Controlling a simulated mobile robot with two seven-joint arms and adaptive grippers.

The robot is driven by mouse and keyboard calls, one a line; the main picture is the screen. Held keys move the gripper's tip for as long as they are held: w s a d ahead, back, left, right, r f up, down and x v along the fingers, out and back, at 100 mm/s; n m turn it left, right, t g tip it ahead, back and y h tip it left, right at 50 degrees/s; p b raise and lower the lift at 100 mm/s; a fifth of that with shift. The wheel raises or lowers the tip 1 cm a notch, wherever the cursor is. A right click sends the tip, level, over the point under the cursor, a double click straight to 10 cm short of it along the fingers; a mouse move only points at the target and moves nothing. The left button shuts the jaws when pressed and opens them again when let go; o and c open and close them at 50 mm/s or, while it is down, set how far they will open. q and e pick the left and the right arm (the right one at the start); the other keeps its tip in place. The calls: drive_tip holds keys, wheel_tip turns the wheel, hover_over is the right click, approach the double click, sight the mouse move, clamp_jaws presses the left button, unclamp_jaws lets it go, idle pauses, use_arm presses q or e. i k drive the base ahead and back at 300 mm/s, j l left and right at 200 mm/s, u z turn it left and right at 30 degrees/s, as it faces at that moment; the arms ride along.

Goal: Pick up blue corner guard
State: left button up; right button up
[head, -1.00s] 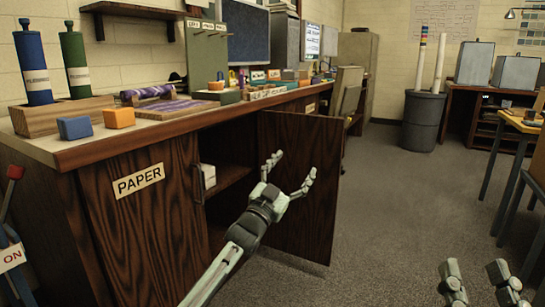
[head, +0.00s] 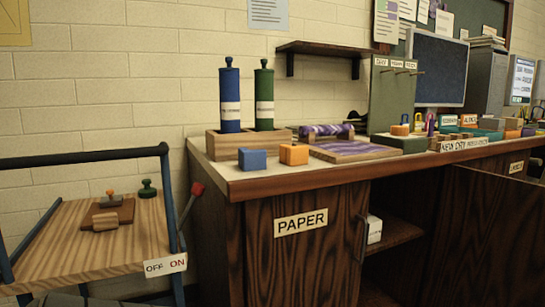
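The blue corner guard (head: 252,160) looks like a small rounded blue block. It sits on the wooden counter (head: 226,176) near its front left corner, in the head view. A similar orange block (head: 294,154) sits just to its right, with a small gap that is hard to judge. Neither of my grippers is in view.
A wooden rack (head: 232,147) with a blue cylinder (head: 230,95) and a green cylinder (head: 264,95) stands behind the blocks. A wooden-topped cart (head: 65,240) with blue rails and a red-tipped lever (head: 197,190) stands left. The PAPER cabinet (head: 290,260) is below; an open compartment is beside it.

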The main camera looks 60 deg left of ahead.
sight(249, 159)
drive_tip(key=i+j+u, duration=0.15)
drive_tip(key=i+u, duration=0.45)
drive_tip(key=u, duration=0.25)
